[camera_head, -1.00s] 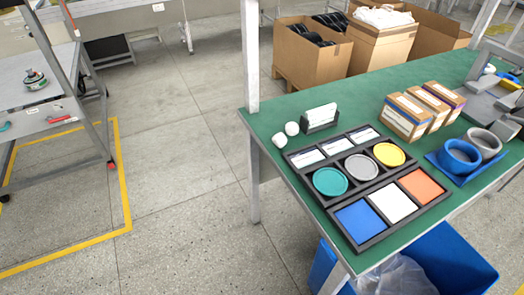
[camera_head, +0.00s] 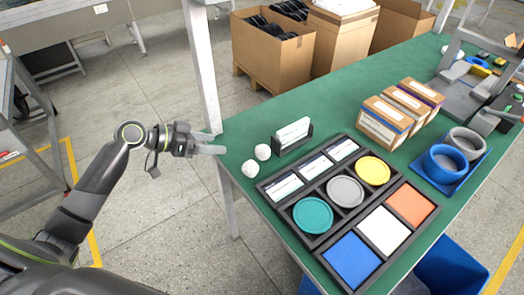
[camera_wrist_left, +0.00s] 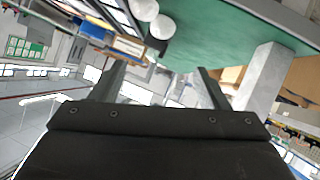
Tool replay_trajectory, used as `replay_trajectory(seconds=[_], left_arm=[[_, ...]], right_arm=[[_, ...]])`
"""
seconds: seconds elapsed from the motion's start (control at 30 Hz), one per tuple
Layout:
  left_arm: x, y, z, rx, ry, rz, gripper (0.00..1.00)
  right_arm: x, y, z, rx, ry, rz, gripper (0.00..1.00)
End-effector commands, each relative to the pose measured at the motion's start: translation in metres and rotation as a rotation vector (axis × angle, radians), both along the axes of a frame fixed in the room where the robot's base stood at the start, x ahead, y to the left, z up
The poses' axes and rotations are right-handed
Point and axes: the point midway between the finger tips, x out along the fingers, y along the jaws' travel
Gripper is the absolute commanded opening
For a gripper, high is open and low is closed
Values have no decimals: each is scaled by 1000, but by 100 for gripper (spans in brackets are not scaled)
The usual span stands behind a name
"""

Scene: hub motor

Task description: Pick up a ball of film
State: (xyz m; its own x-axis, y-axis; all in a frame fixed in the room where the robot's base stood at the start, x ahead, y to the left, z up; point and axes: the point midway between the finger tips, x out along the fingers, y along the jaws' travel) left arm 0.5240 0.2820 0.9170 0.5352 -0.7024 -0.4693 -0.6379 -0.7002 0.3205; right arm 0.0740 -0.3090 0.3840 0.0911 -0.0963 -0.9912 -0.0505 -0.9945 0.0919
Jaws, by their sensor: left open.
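Two white crumpled balls of film lie close together on the green table (camera_head: 330,95), near its left edge. One ball (camera_head: 263,152) is a little farther back, the other ball (camera_head: 250,168) a little nearer. My left gripper (camera_head: 218,142) is open and empty, at the table's left edge, to the left of the balls and apart from them. In the left wrist view the two fingers (camera_wrist_left: 160,80) stand apart, with the balls (camera_wrist_left: 153,18) beyond them at the top. My right gripper is not in view.
A black organizer (camera_head: 340,205) with coloured lids and squares sits right of the balls. A card holder (camera_head: 293,138) stands behind it. A white post (camera_head: 203,75) rises beside my left gripper.

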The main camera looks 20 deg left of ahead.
Motion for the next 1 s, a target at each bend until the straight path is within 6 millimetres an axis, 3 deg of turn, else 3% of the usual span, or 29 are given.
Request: replay_trajectory(seconds=[0.53, 1.0], left_arm=[[46, -60, -39, -5, 3, 3, 69], [68, -87, -59, -3, 3, 4, 69]], right_arm=[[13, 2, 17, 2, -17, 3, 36], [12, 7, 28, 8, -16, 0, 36]])
